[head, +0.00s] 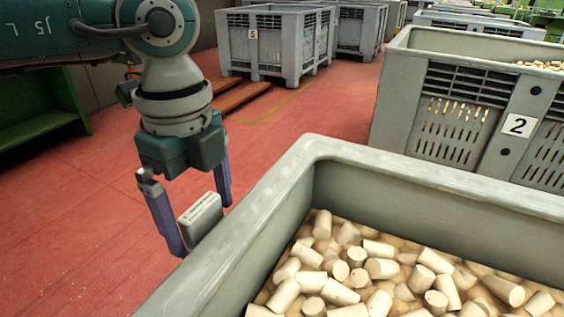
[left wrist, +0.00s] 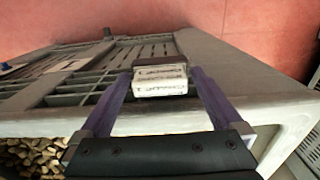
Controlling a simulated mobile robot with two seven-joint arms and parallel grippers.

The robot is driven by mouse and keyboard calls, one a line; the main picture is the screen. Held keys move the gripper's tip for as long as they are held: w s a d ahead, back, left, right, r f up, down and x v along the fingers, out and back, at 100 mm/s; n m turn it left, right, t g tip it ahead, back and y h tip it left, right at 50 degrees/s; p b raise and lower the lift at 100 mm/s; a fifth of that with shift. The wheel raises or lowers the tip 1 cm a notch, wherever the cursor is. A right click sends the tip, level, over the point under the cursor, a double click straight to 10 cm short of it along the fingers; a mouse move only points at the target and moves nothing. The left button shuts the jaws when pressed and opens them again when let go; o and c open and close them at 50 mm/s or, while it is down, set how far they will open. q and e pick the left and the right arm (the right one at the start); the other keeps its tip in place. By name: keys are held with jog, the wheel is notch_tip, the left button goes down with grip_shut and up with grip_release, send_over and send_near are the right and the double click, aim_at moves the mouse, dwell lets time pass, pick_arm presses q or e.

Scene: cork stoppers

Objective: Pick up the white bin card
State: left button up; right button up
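The white bin card (head: 201,208) is a small pale block with dark print along its top, at the outer left side of the near grey bin (head: 335,150). My left gripper (head: 203,226) points down with its two purple fingers on either side of the card. In the left wrist view the card (left wrist: 160,80) sits between the fingertips, with narrow gaps or light contact at its sides; I cannot tell which. The fingers look spread and open. My right gripper is not in view.
The near bin holds many cork stoppers (head: 380,270). Another grey bin with a "2" label (head: 518,126) stands behind it at the right. A bin labelled "5" (head: 270,45) stands farther back. The red floor (head: 80,220) at the left is clear.

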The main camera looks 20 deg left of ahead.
pick_arm(q)
jog(key=c, duration=1.2)
jog(key=shift+c, duration=0.2)
